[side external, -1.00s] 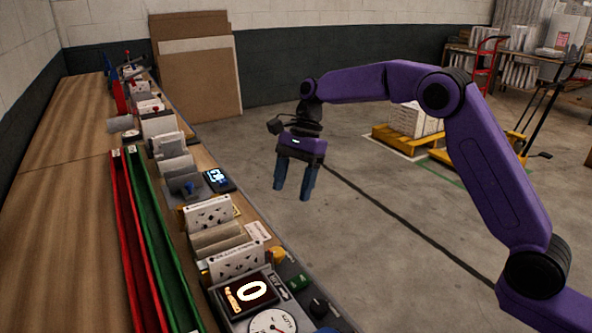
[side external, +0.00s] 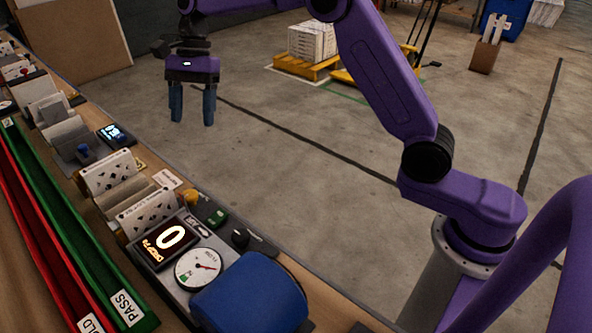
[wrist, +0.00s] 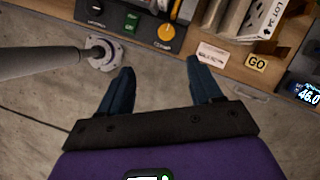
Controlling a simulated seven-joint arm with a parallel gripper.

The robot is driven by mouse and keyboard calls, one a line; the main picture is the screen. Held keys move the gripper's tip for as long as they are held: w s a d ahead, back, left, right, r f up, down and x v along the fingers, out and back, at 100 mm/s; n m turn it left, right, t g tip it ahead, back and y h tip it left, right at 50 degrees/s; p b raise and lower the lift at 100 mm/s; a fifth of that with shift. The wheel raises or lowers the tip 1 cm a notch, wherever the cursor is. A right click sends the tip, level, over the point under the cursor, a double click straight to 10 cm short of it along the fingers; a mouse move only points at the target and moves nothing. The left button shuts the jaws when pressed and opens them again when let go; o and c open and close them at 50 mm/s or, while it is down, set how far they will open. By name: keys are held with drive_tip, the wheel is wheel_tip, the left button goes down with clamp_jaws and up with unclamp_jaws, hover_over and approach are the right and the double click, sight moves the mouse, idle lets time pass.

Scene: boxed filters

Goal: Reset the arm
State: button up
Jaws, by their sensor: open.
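My purple arm reaches across the floor side of the bench, and my gripper (side external: 192,106) hangs fingers down beyond the bench's right edge. Its two dark blue fingers are apart with nothing between them. In the wrist view my gripper (wrist: 158,92) also shows open and empty, with bare floor between the fingers and the bench edge ahead of them.
A yellow pallet (side external: 308,68) with stacked boxes stands behind on the floor. Floor around my gripper is clear.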

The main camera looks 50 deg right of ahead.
drive_tip(key=s+d+f+n+t+h, duration=0.1)
drive_tip(key=s+d+n+h, duration=0.15)
drive_tip(key=s+n, duration=0.9)
drive_tip(key=s+d+f+n+h, duration=0.1)
drive_tip(key=s+d+n, duration=0.4)
drive_tip(key=s, duration=1.1)
drive_tip(key=s+d+f+n+t, duration=0.1)
drive_tip(key=s+d+f+n, duration=0.2)
drive_tip(key=s+d+n, duration=0.3)
drive_tip(key=s+n, duration=0.2)
drive_tip(key=s, duration=0.2)
drive_tip(key=shift+s+d+f, duration=0.2)
drive_tip(key=shift+s+d, duration=0.1)
drive_tip(key=shift+d, duration=0.1)
